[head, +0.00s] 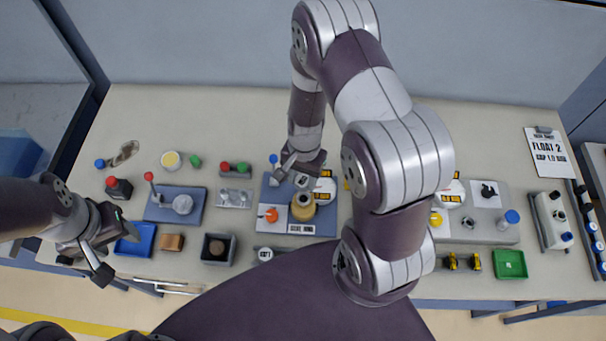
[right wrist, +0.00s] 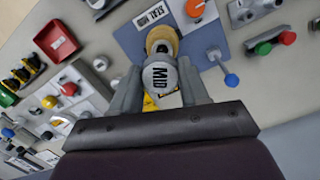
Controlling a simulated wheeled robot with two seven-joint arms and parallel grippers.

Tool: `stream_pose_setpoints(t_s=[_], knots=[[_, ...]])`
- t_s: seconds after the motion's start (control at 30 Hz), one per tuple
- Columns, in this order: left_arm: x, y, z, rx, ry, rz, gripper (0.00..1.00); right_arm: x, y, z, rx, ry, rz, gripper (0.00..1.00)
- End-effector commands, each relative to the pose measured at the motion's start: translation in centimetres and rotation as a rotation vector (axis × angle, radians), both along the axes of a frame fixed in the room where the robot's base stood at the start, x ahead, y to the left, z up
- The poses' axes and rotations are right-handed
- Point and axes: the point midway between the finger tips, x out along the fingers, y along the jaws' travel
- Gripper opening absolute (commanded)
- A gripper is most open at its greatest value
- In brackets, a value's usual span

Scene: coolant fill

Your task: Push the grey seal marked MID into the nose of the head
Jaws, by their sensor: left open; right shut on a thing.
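The grey seal marked MID (right wrist: 160,77) sits between the fingers of my right gripper (right wrist: 160,88), which is shut on it. In the right wrist view the tan, round nose of the head (right wrist: 163,38) shows just beyond the seal. The seal overlaps its edge in the picture; I cannot tell whether they touch. In the head view the tan head (head: 303,207) stands on a blue board (head: 327,222), with my right gripper (head: 297,170) just behind it. My left gripper (head: 115,250) is open and empty over the table's left front.
A blue tray (head: 136,240), a brown block (head: 172,242) and a dark box (head: 217,248) lie near my left gripper. A red-knobbed lever (head: 150,178) stands on another blue board. A green tray (head: 510,264) is at the front right. My right arm hides the table's middle.

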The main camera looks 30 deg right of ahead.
Motion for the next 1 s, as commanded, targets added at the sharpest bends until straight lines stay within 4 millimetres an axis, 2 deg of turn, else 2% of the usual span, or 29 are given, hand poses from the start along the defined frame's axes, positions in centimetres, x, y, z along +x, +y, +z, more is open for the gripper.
stream_pose_setpoints(t_s=[0.3,0.47,1.0], knots=[[0.0,0.0,-3.3,0.0,0.001,0.0,0.55,0.0,0.0,-3.9,0.0,0.001,-0.001,0.15],[0.0,0.0,-4.5,0.0,0.001,0.0,0.55,0.0,0.0,-5.5,0.0,0.0,-0.002,0.15],[0.0,0.0,-4.5,0.0,0.001,0.0,0.55,0.0,0.0,-5.7,0.0,0.0,-0.001,0.15]])
